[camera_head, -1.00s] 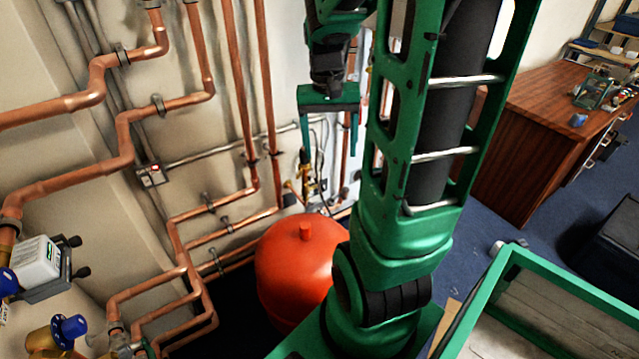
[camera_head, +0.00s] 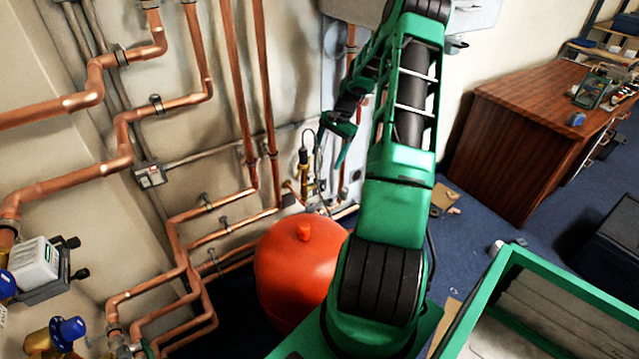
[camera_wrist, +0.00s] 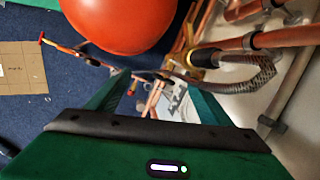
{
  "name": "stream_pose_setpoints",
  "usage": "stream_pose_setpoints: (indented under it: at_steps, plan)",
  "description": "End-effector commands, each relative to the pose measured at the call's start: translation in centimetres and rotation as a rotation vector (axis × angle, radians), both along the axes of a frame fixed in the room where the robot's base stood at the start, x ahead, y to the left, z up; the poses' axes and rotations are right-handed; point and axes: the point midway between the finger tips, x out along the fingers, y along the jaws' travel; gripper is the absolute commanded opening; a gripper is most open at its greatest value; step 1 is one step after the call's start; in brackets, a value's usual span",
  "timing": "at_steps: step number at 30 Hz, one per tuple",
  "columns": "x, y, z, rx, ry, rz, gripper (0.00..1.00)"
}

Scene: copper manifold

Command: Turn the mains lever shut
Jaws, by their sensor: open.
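I cannot pick out the mains lever for certain. In the wrist view a small red-tipped part (camera_wrist: 132,88) shows between my fingers, close to pipes, too small to identify. A thin piece with a red and yellow end (camera_wrist: 42,39) lies left of the red vessel. My gripper (camera_head: 331,150) is open and empty in the head view, tilted, in front of the wall near the brass fitting with a black top (camera_head: 305,170). In the wrist view its fingers (camera_wrist: 160,92) stand apart, pointing past the red vessel toward the pipework.
The red vessel (camera_head: 300,265) stands close below my gripper. Copper pipes (camera_head: 262,90) run along the wall at left. A braided hose (camera_wrist: 240,76) is close at right in the wrist view. A wooden desk (camera_head: 520,130) stands at right; blue floor (camera_head: 470,215) lies between.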

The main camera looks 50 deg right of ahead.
Motion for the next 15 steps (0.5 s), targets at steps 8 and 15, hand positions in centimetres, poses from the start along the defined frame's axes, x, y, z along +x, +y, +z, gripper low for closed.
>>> stream_pose_setpoints:
  at_steps: [8, 15]
  plan:
    - [1.1, -4.6, -5.9, 0.105, -0.073, -0.199, 0.73]
    - [1.5, -5.8, -7.6, 0.134, -0.095, -0.257, 0.73]
